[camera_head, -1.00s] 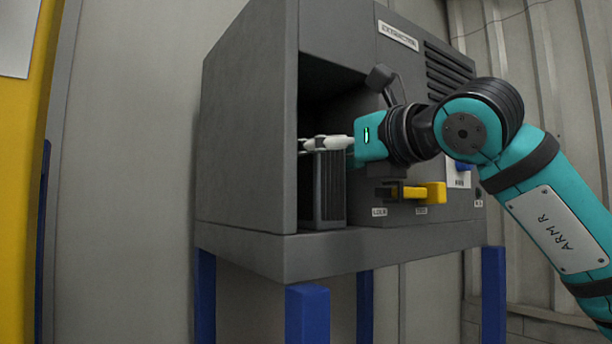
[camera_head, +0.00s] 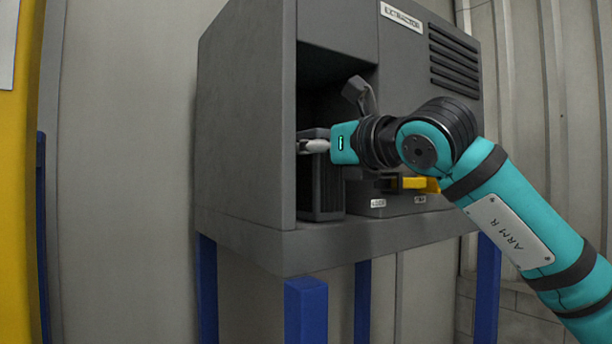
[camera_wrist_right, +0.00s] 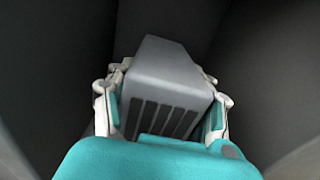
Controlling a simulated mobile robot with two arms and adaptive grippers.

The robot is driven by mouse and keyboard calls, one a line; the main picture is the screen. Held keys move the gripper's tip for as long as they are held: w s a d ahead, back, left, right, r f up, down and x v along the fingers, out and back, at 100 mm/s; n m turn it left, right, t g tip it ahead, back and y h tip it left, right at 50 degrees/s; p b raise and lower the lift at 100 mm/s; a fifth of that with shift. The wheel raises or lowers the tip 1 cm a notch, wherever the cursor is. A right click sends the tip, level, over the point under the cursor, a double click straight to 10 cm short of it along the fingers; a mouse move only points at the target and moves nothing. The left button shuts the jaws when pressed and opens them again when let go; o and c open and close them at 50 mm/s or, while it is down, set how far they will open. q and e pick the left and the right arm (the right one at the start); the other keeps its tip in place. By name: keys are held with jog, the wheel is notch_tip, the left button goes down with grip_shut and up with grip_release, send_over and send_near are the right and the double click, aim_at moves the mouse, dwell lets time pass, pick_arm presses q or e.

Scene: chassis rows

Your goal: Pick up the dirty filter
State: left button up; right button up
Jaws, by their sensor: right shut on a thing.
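The filter (camera_head: 322,188), a dark grey upright box with a ribbed face, stands in the open bay of the grey extractor. Whether it is dirty cannot be told from here. My right gripper (camera_head: 314,147) reaches into the bay from the right and is shut on the filter's upper part. In the right wrist view the filter (camera_wrist_right: 168,75) sits between the two fingers, its slotted side towards my palm. The finger on the far side is partly hidden in the head view. My left gripper is not in view.
The extractor housing (camera_head: 245,130) walls the bay on the left, with a ledge (camera_head: 330,240) below. A dark flap-like part (camera_head: 358,95) sticks out just above my right wrist. A yellow handle (camera_head: 420,184) lies behind and below my forearm. Blue legs (camera_head: 306,310) carry the unit.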

jog(key=c, duration=0.6)
jog(key=r, duration=0.2)
jog(key=r+b, duration=0.1)
jog(key=r, duration=0.2)
jog(key=r+b, duration=0.1)
jog(key=r, duration=0.1)
jog(key=shift+s+d+r, duration=0.1)
jog(key=shift+s+r, duration=0.1)
jog(key=shift+s, duration=0.1)
jog(key=b+v, duration=0.7)
jog(key=v, duration=1.2)
jog(key=shift+s+d+f+b, duration=0.1)
jog(key=shift+s+d+b, duration=0.1)
jog(key=shift+b, duration=0.15)
